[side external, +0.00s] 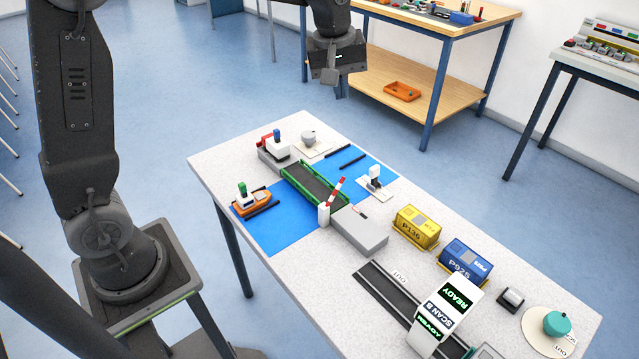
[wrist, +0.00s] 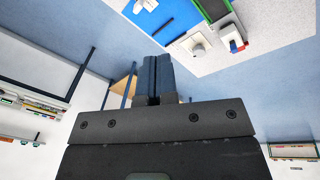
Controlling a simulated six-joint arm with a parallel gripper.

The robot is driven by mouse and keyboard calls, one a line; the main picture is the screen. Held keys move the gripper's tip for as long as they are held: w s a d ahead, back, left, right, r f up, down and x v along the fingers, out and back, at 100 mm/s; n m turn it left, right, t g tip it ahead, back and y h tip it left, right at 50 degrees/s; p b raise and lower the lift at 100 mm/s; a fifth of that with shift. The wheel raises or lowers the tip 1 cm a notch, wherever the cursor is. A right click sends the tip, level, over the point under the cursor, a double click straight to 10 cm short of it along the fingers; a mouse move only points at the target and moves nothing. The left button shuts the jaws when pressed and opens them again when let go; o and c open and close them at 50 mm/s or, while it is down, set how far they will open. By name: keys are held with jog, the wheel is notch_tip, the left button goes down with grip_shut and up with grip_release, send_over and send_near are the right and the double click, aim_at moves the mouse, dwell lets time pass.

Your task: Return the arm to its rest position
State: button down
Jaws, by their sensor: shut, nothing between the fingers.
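My gripper (side external: 342,88) hangs high at the top middle of the side view, beyond the far edge of the worktable (side external: 219,193). It is shut and holds nothing. In the wrist view its dark fingers (wrist: 155,72) are pressed together at the centre. Nothing on the table touches it. Part of my arm above the gripper is cut off by the top of the side view.
The table carries an orange boat (side external: 254,203), a green-railed bridge (side external: 314,184), a yellow container (side external: 417,227), a blue container (side external: 466,259) and a scanner sign (side external: 447,307). A wooden workbench (side external: 455,28) stands behind. The air around my gripper looks clear.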

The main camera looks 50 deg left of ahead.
jog(key=shift+w+a+f+n+g, duration=0.4)
jog(key=shift+w+f+n, duration=1.2)
jog(key=shift+f, duration=2.1)
jog(key=shift+w+a+f+n+g, duration=0.4)
jog(key=shift+w+f+n, duration=0.35)
jog(key=shift+w+f, duration=2.35)
jog(key=shift+w+a+f+n+g, duration=0.35)
jog(key=shift+w+f+n, duration=0.95)
jog(key=shift+f, duration=3)
jog(key=shift+w+f, duration=0.1)
jog(key=shift+f, duration=1.4)
jog(key=shift+d, duration=0.95)
jog(key=shift+a, duration=0.65)
notch_tip(320, 180, up, 7)
